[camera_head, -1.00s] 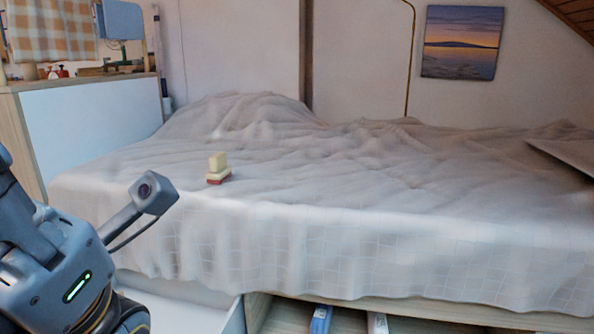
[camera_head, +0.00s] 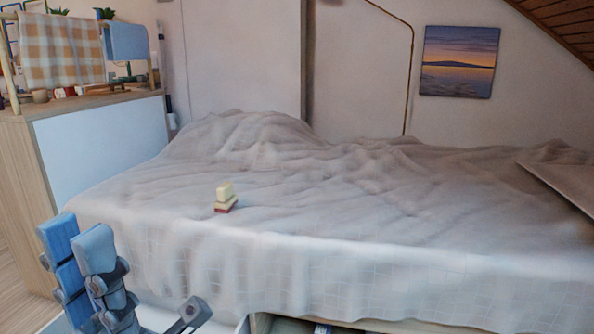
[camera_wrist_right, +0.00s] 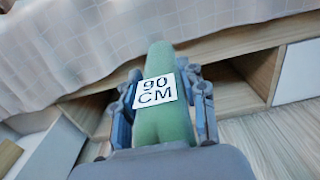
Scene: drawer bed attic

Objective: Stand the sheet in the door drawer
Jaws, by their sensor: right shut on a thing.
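In the right wrist view, my right gripper (camera_wrist_right: 165,105) is shut on a green sheet (camera_wrist_right: 162,128), a rounded folded bundle with a white "90 CM" label. It is held between the two fingers in front of the bed's side. In the head view my left gripper (camera_head: 78,248) is at the lower left, fingers pointing up. Its blue pads overlap in this view, so the gap is unclear. A pale open drawer (camera_head: 160,318) shows below the bed's front edge, partly cut off. Drawer-like pale walls (camera_wrist_right: 45,152) also show at the left of the wrist view.
The bed (camera_head: 330,230) has a rumpled grey cover hanging over its front. A cream and red block (camera_head: 224,203) sits on it, and a flat panel (camera_head: 563,182) at the right. A cabinet (camera_head: 100,140) stands left.

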